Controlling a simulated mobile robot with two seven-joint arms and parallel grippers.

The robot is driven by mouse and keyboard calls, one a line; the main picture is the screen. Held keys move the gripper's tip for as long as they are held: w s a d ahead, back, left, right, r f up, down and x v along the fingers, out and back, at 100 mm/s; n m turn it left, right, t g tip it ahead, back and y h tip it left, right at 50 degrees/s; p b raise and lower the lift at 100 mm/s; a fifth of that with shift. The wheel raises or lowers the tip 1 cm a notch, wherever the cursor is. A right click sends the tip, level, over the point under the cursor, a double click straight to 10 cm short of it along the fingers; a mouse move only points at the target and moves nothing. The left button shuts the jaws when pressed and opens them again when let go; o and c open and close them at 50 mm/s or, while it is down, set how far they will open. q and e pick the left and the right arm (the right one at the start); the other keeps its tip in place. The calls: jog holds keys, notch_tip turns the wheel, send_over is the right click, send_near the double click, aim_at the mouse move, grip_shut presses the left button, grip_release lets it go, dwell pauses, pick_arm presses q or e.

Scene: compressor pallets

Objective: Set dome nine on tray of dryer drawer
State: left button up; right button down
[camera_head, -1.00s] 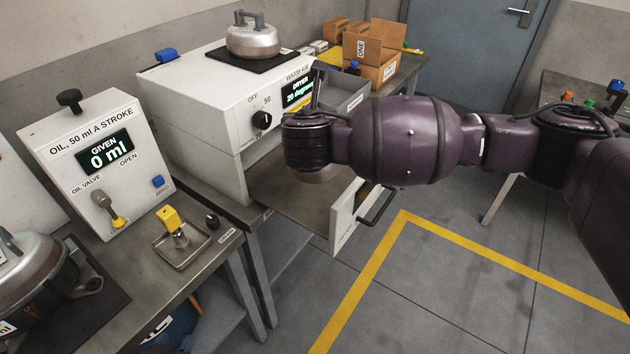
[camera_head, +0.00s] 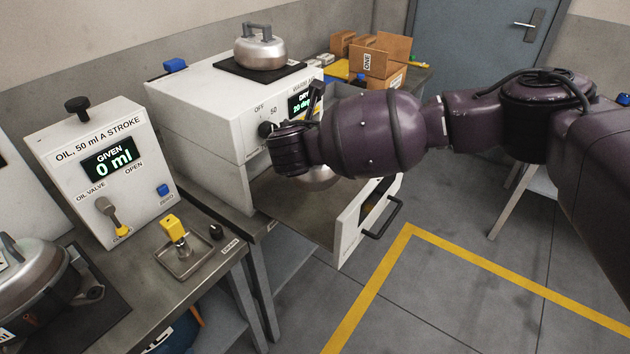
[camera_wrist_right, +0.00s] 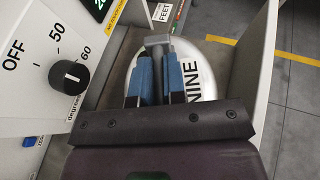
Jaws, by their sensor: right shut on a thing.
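Dome nine (camera_wrist_right: 205,68) is a silver metal dome marked NINE, seen in the right wrist view. My right gripper (camera_wrist_right: 157,78) is shut on its handle with blue fingers. In the head view my right wrist hides most of it, and only a lower part of the dome (camera_head: 322,180) shows. The dryer (camera_head: 215,115) is a white box with a dial and a green display. Its drawer (camera_head: 350,238) is pulled out, and the bare grey tray (camera_head: 292,212) shows inside. The dome is over the tray; whether it touches is hidden. My left gripper is not in view.
Another silver dome (camera_head: 260,52) stands on a black mat on top of the dryer. The oil dispenser (camera_head: 105,165) stands at the left, with a small metal dish (camera_head: 183,256) beside it. Cardboard boxes (camera_head: 378,62) sit behind. Floor to the right is open.

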aim_at(307, 190)
notch_tip(307, 190, down, 13)
jog(key=shift+r+b, duration=0.2)
jog(key=shift+b, duration=0.25)
dwell(0.3)
jog(key=c, duration=1.6)
grip_release()
jog(key=shift+f, duration=0.15)
jog(key=shift+c, duration=0.2)
jog(key=o, duration=0.5)
jog(key=shift+c, duration=0.2)
jog(key=shift+s, duration=0.15)
jog(key=p+v, duration=0.1)
jog(key=v, duration=1.1)
jog(key=shift+a, duration=0.1)
